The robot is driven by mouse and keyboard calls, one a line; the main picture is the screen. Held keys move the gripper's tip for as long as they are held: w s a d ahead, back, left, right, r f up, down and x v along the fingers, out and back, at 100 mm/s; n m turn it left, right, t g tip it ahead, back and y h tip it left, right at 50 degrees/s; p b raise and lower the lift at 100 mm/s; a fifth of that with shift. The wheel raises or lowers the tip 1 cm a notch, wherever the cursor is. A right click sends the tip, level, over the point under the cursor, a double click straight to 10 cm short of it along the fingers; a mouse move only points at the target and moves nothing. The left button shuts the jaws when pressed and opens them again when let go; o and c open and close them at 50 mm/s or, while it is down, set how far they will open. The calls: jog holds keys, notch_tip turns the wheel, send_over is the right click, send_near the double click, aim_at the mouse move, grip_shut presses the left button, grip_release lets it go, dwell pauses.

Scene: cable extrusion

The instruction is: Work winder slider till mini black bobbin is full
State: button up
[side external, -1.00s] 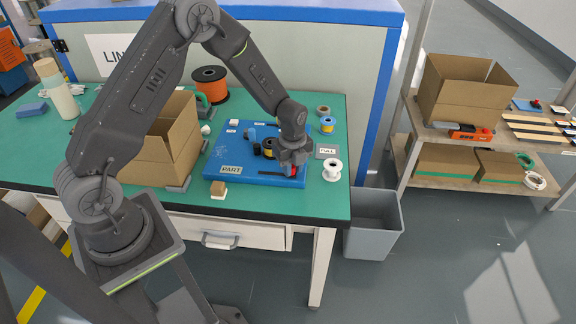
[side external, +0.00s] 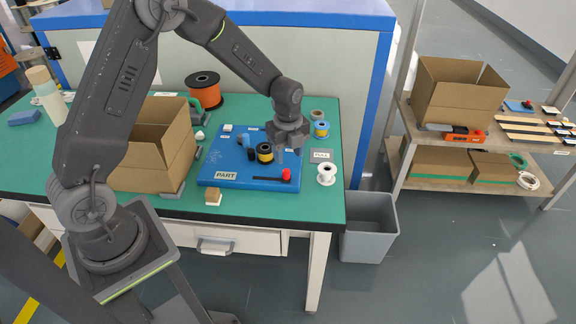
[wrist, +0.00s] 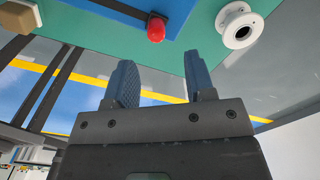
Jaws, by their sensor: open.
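The winder is a blue board (side external: 212,160) marked PART on the green table. The mini black bobbin (side external: 265,152) sits on it with yellow winding between its flanges; how full it is cannot be told. The slider's red knob (side external: 286,174) is at the right end of a black bar (side external: 265,179) near the board's front right corner. My gripper (side external: 290,152) is open and empty, above and behind the knob. In the wrist view the red knob (wrist: 156,28) lies beyond my open fingers (wrist: 160,75), apart from them.
A white empty spool (side external: 326,174) and a FULL label (side external: 322,155) are right of the board. A blue-and-yellow spool (side external: 321,129) stands behind. An open cardboard box (side external: 150,165) is at left, an orange spool (side external: 203,88) behind it. A grey bin (side external: 368,240) stands beside the table.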

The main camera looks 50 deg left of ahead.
aim_at(288, 171)
notch_tip(288, 171, up, 7)
jog(key=shift+f, duration=0.15)
jog(key=s+d+r+n+t, duration=0.3)
jog(key=s+d+r+n, duration=0.1)
jog(key=s+r+n, duration=0.8)
jog(key=s+d+r+n+t, duration=0.1)
jog(key=s+r+n+t, duration=0.1)
jog(key=s+n, duration=0.6)
jog(key=s+r, duration=0.1)
jog(key=s, duration=0.2)
jog(key=shift+s+d+r+t, duration=0.3)
jog(key=shift+s+d+r, duration=0.05)
jog(key=shift+d+r, duration=0.05)
jog(key=shift+w, duration=0.1)
